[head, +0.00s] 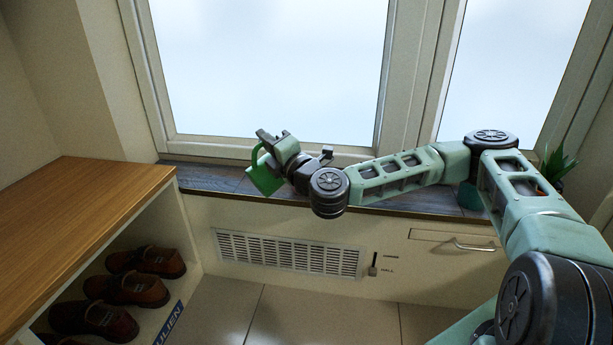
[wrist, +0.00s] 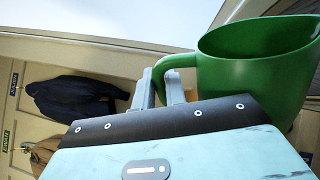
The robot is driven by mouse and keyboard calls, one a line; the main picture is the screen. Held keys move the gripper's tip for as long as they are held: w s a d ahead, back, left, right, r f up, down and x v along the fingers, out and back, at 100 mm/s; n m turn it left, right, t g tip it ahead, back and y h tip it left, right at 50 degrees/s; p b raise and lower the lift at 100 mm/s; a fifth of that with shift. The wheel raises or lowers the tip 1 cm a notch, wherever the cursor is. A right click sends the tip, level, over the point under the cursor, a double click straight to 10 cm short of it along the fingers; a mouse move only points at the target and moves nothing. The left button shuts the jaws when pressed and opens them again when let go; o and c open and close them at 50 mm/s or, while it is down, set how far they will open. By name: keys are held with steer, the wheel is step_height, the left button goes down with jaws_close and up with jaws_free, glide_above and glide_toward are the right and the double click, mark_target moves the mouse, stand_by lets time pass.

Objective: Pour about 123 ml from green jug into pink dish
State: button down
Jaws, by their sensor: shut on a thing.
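The green jug (head: 266,174) is held by my gripper (head: 268,143) above the dark window sill, and it looks tilted in the head view. In the wrist view the green jug (wrist: 252,68) is at the right, with its handle toward my gripper (wrist: 165,88). The gripper's fingers are shut on the handle. The jug's spout points to the right edge of the wrist view. I cannot see any liquid in it or running from it. The pink dish is not visible in either view.
The dark sill (head: 212,178) runs below the window, with a green plant (head: 556,163) at its right end, partly behind my arm. A wooden-topped shoe cubby (head: 75,215) stands at left with several brown shoes. A vent grille (head: 290,253) and a drawer handle (head: 474,245) are below the sill.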

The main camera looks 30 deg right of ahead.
mark_target(254, 155)
steer(key=shift+s+a+f+n+y+b, duration=0.2)
steer(key=shift+a+f+n, duration=0.25)
steer(key=shift+n, duration=0.3)
steer(key=shift+w+a+f+n+y+b, duration=0.1)
steer(key=shift+a+f+n+b, duration=0.2)
steer(key=shift+a+n, duration=0.35)
steer(key=shift+s+a+f+n+g+y, duration=0.15)
steer(key=shift+a+n+g, duration=0.2)
steer(key=shift+n, duration=0.5)
steer(key=shift+s+a+f+n+g+y, duration=0.15)
steer(key=shift+a+n+g, duration=0.15)
steer(key=shift+n, duration=0.55)
steer(key=shift+w+a, duration=0.1)
